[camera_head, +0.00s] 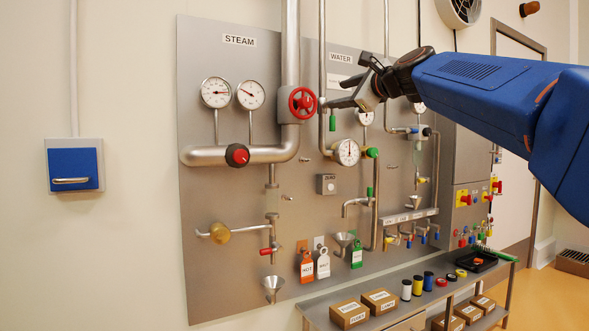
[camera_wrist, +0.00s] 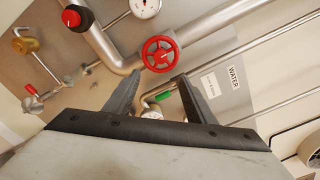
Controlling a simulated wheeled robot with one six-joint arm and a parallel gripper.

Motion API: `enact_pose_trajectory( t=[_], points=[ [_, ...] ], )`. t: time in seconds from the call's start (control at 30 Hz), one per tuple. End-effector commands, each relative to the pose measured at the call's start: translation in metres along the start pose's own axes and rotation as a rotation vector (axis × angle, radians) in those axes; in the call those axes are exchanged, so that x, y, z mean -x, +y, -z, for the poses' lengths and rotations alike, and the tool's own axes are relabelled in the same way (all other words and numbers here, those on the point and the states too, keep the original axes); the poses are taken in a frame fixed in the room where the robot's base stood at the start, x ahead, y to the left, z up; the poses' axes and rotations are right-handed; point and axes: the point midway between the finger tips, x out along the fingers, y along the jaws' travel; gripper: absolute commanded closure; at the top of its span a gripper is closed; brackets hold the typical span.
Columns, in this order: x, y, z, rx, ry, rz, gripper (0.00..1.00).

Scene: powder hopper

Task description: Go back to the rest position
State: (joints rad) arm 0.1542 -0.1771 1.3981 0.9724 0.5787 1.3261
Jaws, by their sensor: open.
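My gripper (camera_head: 341,103) is at the upper middle of the head view, in front of the grey panel near the WATER pipes. Its fingers point left, toward the red handwheel (camera_head: 302,102) on the thick steam pipe. In the wrist view my gripper (camera_wrist: 155,85) shows two dark fingers spread apart with nothing held between them. The red handwheel (camera_wrist: 160,54) shows beyond the fingertips in that view, apart from them. My blue arm reaches in from the right of the head view.
The panel (camera_head: 330,235) carries gauges, pipes, valves and hanging tags (camera_head: 307,267). A grey shelf (camera_head: 318,306) below holds brown boxes (camera_head: 349,313) and several small spools. A blue wall box (camera_head: 74,168) is at the left. Bare wall (camera_head: 110,260) lies left of the panel.

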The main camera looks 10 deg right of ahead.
Motion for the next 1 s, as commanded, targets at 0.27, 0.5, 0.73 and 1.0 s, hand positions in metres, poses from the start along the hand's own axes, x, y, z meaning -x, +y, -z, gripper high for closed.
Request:
enact_pose_trajectory(
  t=[0.27, 0.5, 0.73, 1.0],
  points=[
    [0.024, 0.062, 0.02, 0.198, 0.053, -0.111, 0.5],
    [0.082, 0.188, 0.071, 0.596, 0.105, -0.364, 0.5],
    [0.152, 0.301, 0.125, 0.943, 0.085, -0.62, 0.5],
    [0.246, 0.421, 0.192, 1.313, -0.021, -0.926, 0.5]
  ],
)
